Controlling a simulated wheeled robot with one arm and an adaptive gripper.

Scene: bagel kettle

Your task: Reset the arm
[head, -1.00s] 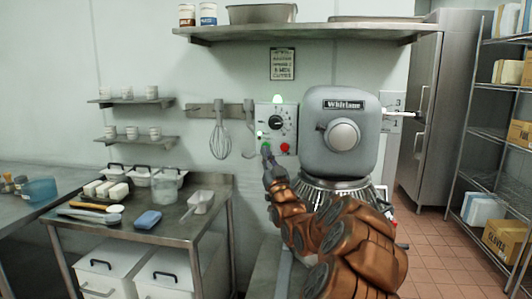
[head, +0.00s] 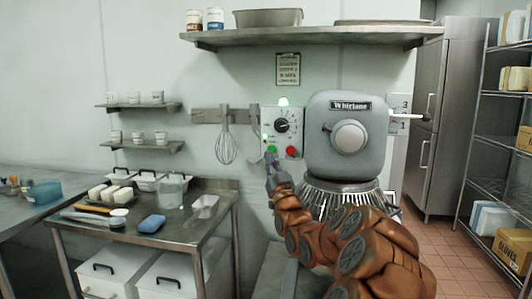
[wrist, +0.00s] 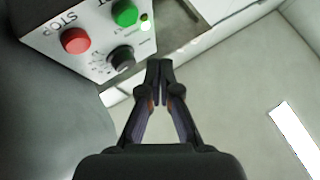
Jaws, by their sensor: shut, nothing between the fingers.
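My gripper (head: 269,156) is shut and empty. In the head view its tips are just below the green button (head: 271,149) of the grey control panel (head: 264,118). In the wrist view my gripper (wrist: 160,68) points up the picture, and its tips are apart from the panel face. There the green button (wrist: 124,12), the red STOP button (wrist: 75,40) and a black dial (wrist: 121,57) lie up and left of the tips.
The Whirlane mixer (head: 347,148) stands right of the panel, close to my arm, with a wire guard (head: 340,198) below its head. A whisk (head: 226,148) hangs to the left. A steel table (head: 175,236) with tubs and a blue sponge (head: 152,223) stands at the left.

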